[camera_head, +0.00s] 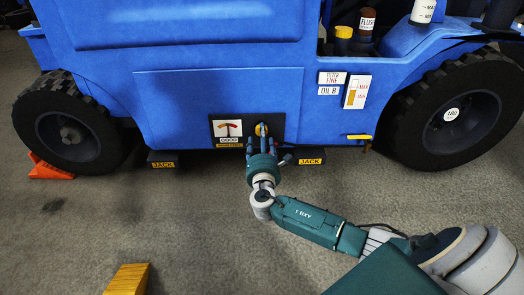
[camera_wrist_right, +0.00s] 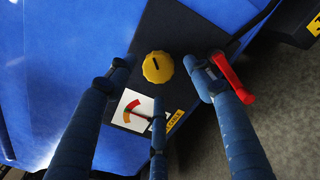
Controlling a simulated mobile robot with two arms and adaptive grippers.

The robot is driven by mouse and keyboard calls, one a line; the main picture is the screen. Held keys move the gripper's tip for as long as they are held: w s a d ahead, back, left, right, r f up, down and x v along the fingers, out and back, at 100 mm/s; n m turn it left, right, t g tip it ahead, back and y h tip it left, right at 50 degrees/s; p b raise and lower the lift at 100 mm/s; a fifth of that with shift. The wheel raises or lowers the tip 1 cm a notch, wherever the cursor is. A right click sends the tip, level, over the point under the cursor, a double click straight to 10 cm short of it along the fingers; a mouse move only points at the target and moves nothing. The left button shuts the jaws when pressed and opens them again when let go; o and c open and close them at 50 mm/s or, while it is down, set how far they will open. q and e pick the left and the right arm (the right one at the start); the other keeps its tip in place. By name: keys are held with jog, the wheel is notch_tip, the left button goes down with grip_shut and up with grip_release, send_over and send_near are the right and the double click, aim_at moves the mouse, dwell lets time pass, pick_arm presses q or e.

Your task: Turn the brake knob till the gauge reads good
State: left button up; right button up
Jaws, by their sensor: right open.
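The yellow brake knob (camera_wrist_right: 158,67) has a dark slot mark and sits on a black panel on the blue vehicle; in the head view it (camera_head: 262,129) shows just above my fingertips. My right gripper (camera_head: 261,144) is open in front of it. In the right wrist view its fingers (camera_wrist_right: 159,80) are spread around the knob, with visible gaps at the sides; I cannot tell whether any touches. The white gauge (camera_head: 228,128) left of the knob has a red and orange arc, a dark needle and a GOOD label below. In the wrist view a finger partly covers the gauge (camera_wrist_right: 134,110).
A red lever (camera_wrist_right: 232,80) shows beside the right finger. JACK blocks (camera_head: 163,160) sit low on the vehicle's side. Large black tyres (camera_head: 455,115) stand at both ends, with an orange chock (camera_head: 50,169) at the left one. A yellow block (camera_head: 128,279) lies on open floor.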

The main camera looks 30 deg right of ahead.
jog(key=v, duration=1)
jog(key=shift+s+a, duration=0.1)
